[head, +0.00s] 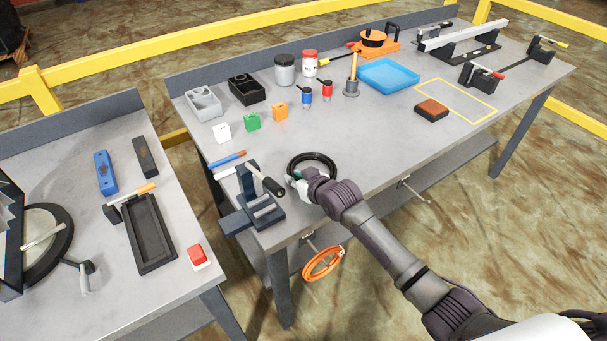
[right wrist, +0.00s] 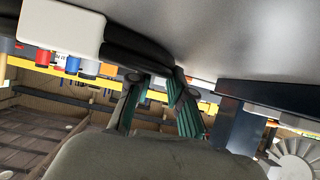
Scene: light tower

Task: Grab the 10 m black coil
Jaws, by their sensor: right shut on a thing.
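The black coil (head: 313,154) lies near the front edge of the middle grey table, to the right of a small black vise. My right gripper (head: 293,178) is at the coil's near left side, its arm coming in from the lower right. In the right wrist view, the green-padded fingers (right wrist: 157,88) are shut on the dark band of the black coil (right wrist: 145,57), close to the grey tabletop. The arm and gripper hide the coil's near part. My left gripper is not in view.
The vise (head: 259,203) with its raised handle stands just left of my right gripper. An orange coil (head: 322,263) hangs below the table's front edge. White, green and orange blocks (head: 252,121) stand behind. The tabletop right of the black coil is clear.

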